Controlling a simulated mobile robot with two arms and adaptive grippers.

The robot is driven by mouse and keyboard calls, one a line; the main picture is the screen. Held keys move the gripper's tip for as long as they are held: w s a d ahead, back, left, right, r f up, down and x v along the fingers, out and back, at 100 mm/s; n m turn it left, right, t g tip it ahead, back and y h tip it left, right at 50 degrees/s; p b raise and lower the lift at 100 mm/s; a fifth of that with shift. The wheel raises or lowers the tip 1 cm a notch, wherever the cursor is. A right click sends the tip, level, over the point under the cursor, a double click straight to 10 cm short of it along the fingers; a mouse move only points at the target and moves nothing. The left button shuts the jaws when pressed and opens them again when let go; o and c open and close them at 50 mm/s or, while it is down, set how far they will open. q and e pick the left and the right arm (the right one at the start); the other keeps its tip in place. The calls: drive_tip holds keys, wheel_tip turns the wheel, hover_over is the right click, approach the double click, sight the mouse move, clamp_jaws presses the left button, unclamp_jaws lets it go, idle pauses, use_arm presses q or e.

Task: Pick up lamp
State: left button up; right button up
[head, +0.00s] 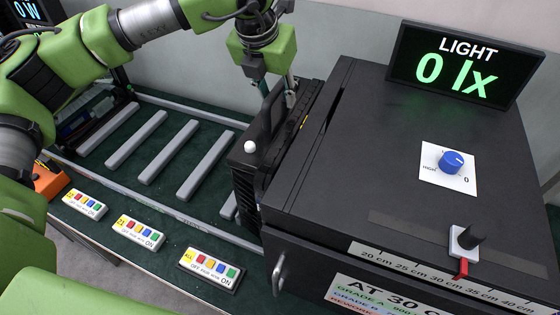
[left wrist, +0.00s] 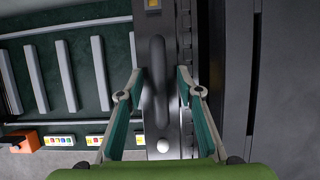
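The lamp, a black floodlight housing (head: 246,178) with ribbed sides, a bar handle on top and a white knob (head: 250,147), stands upright at the left side of the large black box. My left gripper (head: 290,95) is above its top, by the handle. In the left wrist view the open fingers (left wrist: 160,78) lie on either side of the dark handle (left wrist: 155,105), with gaps visible. Whether they reach down to handle height is hard to tell. The white knob also shows in that view (left wrist: 163,146). My right gripper is not in view.
The black test box (head: 400,150) carries a display (head: 465,65) reading 0 lx, a blue dial (head: 451,162) and a slider (head: 465,242) over a distance scale. Left is a dark green bench with several grey bars (head: 168,152) and button panels (head: 211,268). An orange object (head: 49,182) sits far left.

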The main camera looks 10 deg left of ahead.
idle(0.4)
use_arm(q)
clamp_jaws()
drive_tip(key=shift+w+r, duration=0.1)
drive_tip(key=shift+r, duration=0.2)
drive_tip(key=shift+w+f, duration=0.1)
drive_tip(key=shift+w, duration=0.05)
